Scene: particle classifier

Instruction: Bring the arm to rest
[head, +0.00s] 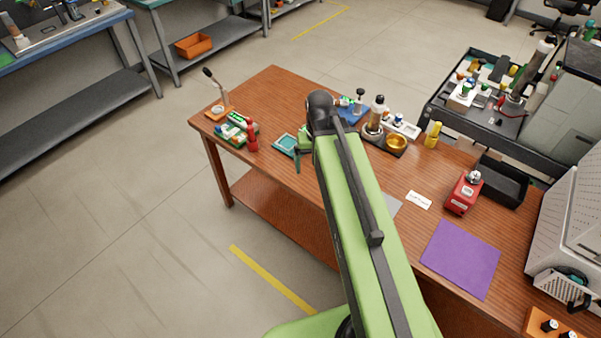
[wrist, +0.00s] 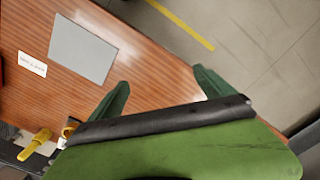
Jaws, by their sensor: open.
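My green arm reaches out over the wooden table (head: 275,88) in the head view. My gripper (head: 300,155) is near the table's front edge, beside a teal tray (head: 284,145). In the wrist view my gripper (wrist: 162,88) shows two green fingers spread apart with nothing between them. Under the fingers are the wooden tabletop (wrist: 150,62) and, past its edge, the floor. The arm hides part of the table in the head view.
A red bottle (head: 252,137) and a green rack stand left of my gripper. Floor in front of the table is clear.

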